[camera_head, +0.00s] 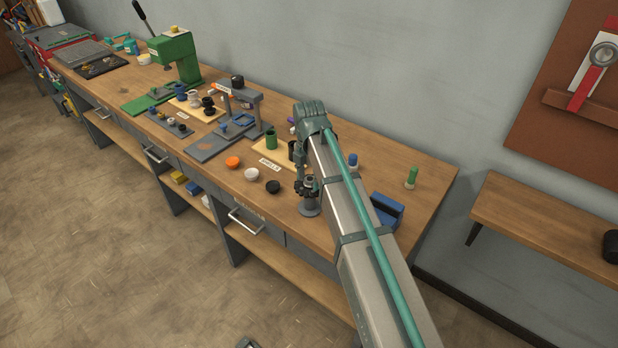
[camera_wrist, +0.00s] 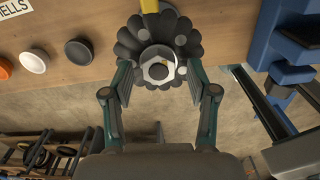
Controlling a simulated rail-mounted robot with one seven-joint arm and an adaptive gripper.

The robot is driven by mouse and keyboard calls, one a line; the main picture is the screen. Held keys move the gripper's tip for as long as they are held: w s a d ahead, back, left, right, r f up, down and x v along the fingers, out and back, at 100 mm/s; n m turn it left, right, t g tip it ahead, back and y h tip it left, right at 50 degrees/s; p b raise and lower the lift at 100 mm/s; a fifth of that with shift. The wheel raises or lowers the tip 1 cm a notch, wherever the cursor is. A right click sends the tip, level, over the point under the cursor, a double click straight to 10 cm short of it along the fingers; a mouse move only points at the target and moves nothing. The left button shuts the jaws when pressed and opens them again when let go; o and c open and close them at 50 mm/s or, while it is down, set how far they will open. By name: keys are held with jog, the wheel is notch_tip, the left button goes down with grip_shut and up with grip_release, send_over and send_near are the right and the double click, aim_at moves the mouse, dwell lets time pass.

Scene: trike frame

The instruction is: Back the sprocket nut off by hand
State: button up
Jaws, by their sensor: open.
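In the wrist view a dark scalloped sprocket (camera_wrist: 129,48) faces me, with a pale hexagonal nut (camera_wrist: 159,72) at its centre. My gripper (camera_wrist: 159,80) is open, with one finger on each side of the nut and over the lower part of the sprocket. I cannot tell whether the fingertips touch either one. In the head view my gripper (camera_head: 308,188) hangs over a small grey round-based stand (camera_head: 310,208) near the bench's front edge. My arm and gripper hide most of the sprocket and nut there.
A blue vise-like block (camera_head: 386,208) stands on the wooden bench (camera_head: 428,172) to the right; it also shows in the wrist view (camera_wrist: 295,45). Orange (camera_head: 233,162), white (camera_head: 251,174) and black (camera_head: 273,187) round pieces lie left of the stand. A grey press and a green press stand farther left.

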aim_at(309, 180)
jog(key=shift+r, duration=0.15)
notch_tip(309, 180, up, 12)
dwell(0.5)
jog(key=shift+f, duration=0.2)
